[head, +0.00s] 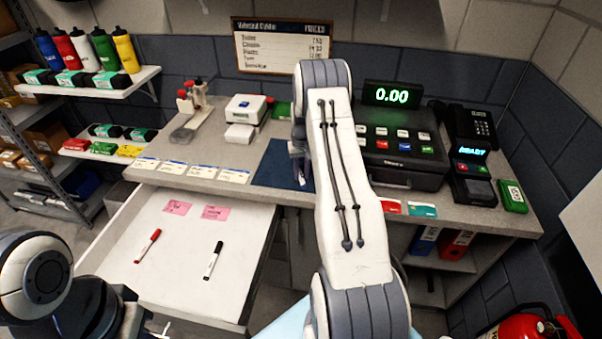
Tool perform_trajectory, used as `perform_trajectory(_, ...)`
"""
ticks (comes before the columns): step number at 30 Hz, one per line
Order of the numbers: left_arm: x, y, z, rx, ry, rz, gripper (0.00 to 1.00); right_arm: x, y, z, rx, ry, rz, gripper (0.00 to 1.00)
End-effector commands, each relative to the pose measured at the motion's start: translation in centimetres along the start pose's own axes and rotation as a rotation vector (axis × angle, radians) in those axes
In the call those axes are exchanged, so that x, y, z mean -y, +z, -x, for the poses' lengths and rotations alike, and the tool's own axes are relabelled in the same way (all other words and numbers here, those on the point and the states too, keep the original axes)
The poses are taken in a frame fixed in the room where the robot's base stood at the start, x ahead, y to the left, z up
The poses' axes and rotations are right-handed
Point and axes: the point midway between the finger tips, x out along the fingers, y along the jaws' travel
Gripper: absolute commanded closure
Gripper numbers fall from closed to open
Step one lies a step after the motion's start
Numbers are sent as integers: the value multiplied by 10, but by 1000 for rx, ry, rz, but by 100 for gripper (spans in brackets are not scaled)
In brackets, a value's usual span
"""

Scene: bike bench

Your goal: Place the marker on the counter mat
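The dark blue counter mat (272,168) lies on the grey counter, partly hidden behind my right arm. My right gripper (300,168) is over the mat's right part, pointing down. My arm hides most of it, so I cannot tell whether its fingers are open or hold anything. A red marker (148,246) and a black-and-white marker (213,260) lie apart in the open white drawer (180,282), below the counter. My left arm is at the lower left; only a small part near its gripper shows at the bottom edge, and its fingers are not clear.
Two pink slips (215,212) lie in the drawer. White label cards (190,170) line the counter's front left. A cash register (400,150), card terminal (472,180) and green box (512,196) stand at the right. A white device (246,108) stands behind the mat.

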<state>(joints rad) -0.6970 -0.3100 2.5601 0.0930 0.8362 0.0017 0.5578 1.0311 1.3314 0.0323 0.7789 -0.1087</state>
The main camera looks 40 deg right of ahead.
Motion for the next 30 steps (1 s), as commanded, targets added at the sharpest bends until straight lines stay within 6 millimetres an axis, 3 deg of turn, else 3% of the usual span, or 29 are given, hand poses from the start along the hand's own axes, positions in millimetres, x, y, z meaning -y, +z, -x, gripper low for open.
perform_trajectory(14,0,0,1,0,0,0,100,0,0,7,-2,0,0,51)
perform_trajectory(30,2,2,-31,0,0,-2,100,0,-1,108,-3,0,0,51)
